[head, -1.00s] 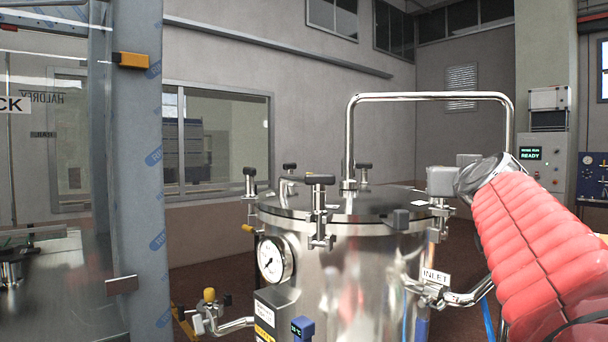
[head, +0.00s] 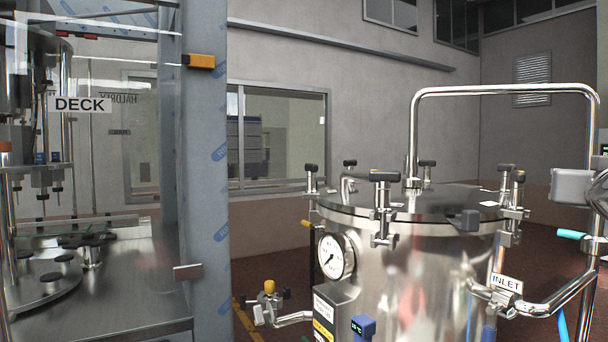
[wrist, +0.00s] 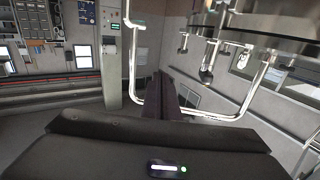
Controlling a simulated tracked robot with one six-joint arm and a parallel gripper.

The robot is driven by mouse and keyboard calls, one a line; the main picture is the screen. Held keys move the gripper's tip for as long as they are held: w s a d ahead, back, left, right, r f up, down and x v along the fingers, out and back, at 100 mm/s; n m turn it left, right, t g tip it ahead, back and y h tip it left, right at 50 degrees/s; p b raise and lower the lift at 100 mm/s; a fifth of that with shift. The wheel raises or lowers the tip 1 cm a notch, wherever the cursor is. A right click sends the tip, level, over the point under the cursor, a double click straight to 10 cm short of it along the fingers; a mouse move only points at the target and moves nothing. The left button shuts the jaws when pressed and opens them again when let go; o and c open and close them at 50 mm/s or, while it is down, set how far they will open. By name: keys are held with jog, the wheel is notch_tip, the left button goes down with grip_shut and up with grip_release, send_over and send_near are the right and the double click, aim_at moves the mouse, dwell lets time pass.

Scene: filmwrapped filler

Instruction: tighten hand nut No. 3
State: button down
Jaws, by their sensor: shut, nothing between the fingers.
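A steel pressure vessel (head: 400,265) stands right of centre in the head view. Black T-handled hand nuts sit on swing bolts around its lid (head: 440,200). They include the front nut (head: 384,177), the left nut (head: 311,168), two at the back and a pair at the right edge (head: 520,176). I cannot read numbers on them, so I cannot tell which is No. 3. In the wrist view the vessel (wrist: 285,20) hangs inverted at upper right. There my gripper (wrist: 172,76) is shut and empty, with dark fingers apart from the vessel.
A tall pipe hoop (head: 500,91) rises over the lid. A pressure gauge (head: 336,257) and the INLET pipe (head: 540,305) project from the vessel. A glazed cabinet (head: 205,130) stands at left. A grey block (head: 572,187) of my arm shows at right.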

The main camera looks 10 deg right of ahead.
aim_at(517, 179)
jog(key=s+d+f+m+y, duration=0.2)
jog(key=s+d+m, duration=0.2)
jog(key=s+m, duration=0.5)
jog(key=w+a+r+m+t+y, duration=0.1)
jog(key=w+a+m+t+y, duration=0.2)
jog(key=a, duration=0.3)
jog(key=shift+w+r+m+t+y, duration=0.3)
jog(key=shift+m+t+y, duration=0.15)
jog(key=shift+m, duration=0.25)
jog(key=w, duration=1.1)
jog(key=shift+w+d, duration=0.25)
